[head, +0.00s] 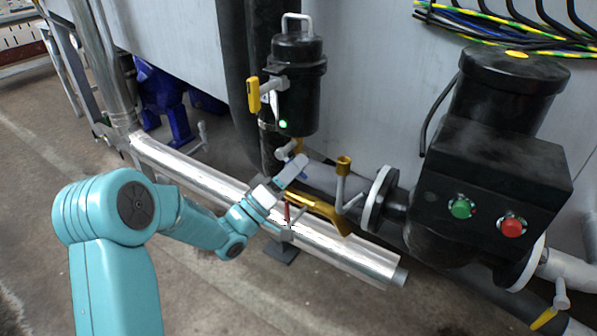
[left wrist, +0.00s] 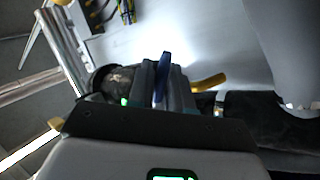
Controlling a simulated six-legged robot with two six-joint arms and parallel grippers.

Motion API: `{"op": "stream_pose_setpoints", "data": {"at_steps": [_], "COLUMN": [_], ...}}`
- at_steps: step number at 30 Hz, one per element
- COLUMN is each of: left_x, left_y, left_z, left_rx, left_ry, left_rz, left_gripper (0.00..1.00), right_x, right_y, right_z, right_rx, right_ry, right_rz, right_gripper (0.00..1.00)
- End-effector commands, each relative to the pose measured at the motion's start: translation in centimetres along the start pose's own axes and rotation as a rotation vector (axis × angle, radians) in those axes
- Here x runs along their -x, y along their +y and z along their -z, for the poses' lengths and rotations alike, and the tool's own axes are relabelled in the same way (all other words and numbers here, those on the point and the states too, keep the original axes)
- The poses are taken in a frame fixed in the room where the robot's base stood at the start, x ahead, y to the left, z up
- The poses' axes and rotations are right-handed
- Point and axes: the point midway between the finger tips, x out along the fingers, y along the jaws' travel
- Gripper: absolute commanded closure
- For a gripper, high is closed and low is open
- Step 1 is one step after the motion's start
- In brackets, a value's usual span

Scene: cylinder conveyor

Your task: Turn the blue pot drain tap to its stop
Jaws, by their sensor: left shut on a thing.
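My left arm reaches in from the left, and my left gripper (head: 298,166) is just below the black pot (head: 298,95). In the left wrist view the blue tap handle (left wrist: 163,75) stands upright between my left gripper's two jaws (left wrist: 164,88), which are shut on it. In the head view only a little blue of the handle shows beside the jaws, so its turn angle is hard to tell. A grey and brass outlet (head: 288,149) shows under the pot, just above the gripper. My right gripper is in neither view.
A yellow handle (head: 254,95) sticks out from the pot's left side. A shiny pipe (head: 200,172) runs below. A black motor box (head: 490,180) stands at right.

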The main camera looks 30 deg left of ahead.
Motion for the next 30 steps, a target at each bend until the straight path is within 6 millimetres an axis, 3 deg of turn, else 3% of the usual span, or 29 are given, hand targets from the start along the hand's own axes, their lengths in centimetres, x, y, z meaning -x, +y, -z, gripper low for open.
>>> {"op": "stream_pose_setpoints", "data": {"at_steps": [15,30], "left_x": [-0.9,-1.3], "left_y": [1.4,1.9], "left_z": [0.2,0.6], "left_rx": [0.356,0.480], "left_ry": [0.230,0.316], "left_rz": [-0.003,-0.001], "left_gripper": [1.00,1.00], "right_x": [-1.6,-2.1], "right_y": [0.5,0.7], "right_z": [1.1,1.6], "right_rx": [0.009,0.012], "right_ry": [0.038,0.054], "right_rz": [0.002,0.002], "right_gripper": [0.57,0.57]}}
